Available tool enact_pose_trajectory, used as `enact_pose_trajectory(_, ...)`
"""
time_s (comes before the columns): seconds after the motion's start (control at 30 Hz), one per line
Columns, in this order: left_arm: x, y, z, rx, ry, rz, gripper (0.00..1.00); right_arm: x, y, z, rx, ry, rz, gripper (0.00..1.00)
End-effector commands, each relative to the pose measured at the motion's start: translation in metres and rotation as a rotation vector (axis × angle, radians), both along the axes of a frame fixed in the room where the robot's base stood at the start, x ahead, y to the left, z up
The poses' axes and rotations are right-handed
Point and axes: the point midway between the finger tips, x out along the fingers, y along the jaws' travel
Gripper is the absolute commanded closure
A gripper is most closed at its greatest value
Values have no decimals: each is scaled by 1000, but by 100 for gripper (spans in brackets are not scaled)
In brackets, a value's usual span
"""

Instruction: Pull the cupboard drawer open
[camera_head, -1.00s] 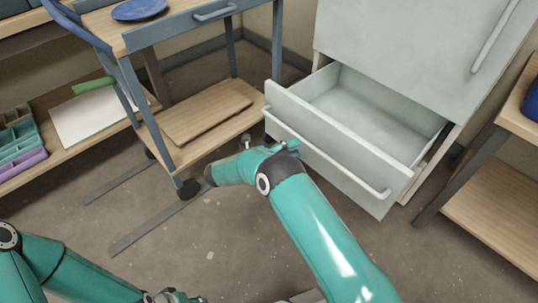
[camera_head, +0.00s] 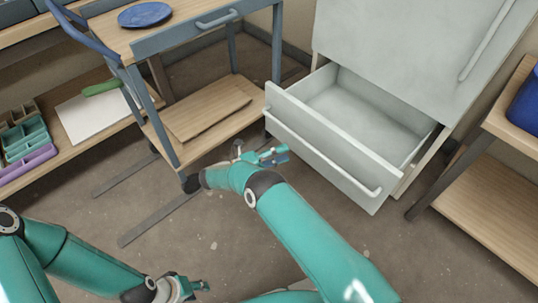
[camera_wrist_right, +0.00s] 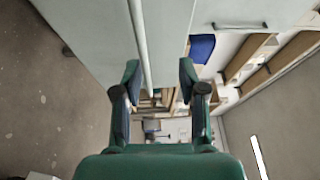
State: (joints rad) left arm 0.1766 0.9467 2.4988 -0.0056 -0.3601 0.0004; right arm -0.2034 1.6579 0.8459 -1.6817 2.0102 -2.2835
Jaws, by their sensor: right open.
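The pale grey-white cupboard drawer (camera_head: 335,150) stands pulled out in the head view, and its empty inside shows. Its long bar handle (camera_head: 325,157) runs along the drawer front; it also shows in the right wrist view (camera_wrist_right: 140,40). My right gripper (camera_head: 275,155) is open, in front of the handle's left part and apart from it. In the right wrist view, the bar's far stretch appears between the open fingers (camera_wrist_right: 160,78), nearer the left finger. My left gripper (camera_head: 196,288) is low in the head view, far from the drawer; its jaws are too small to judge.
A wooden cart (camera_head: 205,110) with a blue plate (camera_head: 144,14) stands left of the drawer. A low shelf (camera_head: 60,158) holds trays and a white sheet. A wooden shelf unit (camera_head: 490,205) with a blue container (camera_head: 526,105) stands at right. Floor before the drawer is clear.

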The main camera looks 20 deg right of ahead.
Motion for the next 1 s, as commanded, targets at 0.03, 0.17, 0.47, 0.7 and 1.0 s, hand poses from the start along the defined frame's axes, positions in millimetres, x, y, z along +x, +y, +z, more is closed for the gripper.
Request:
enact_pose_trajectory(0.03,0,0,7,0,0,0,60,0,2,3,0,1,1,59)
enact_pose_trajectory(0.17,0,0,17,0,0,0,60,-1,7,2,-1,1,1,59)
enact_pose_trajectory(0.47,0,0,29,0,0,0,60,0,25,-5,0,-2,2,59)
enact_pose_trajectory(0.7,0,0,34,0,0,0,60,-2,37,-7,0,-1,1,59)
enact_pose_trajectory(1.0,0,0,34,0,0,0,60,-2,38,-7,0,0,1,59)
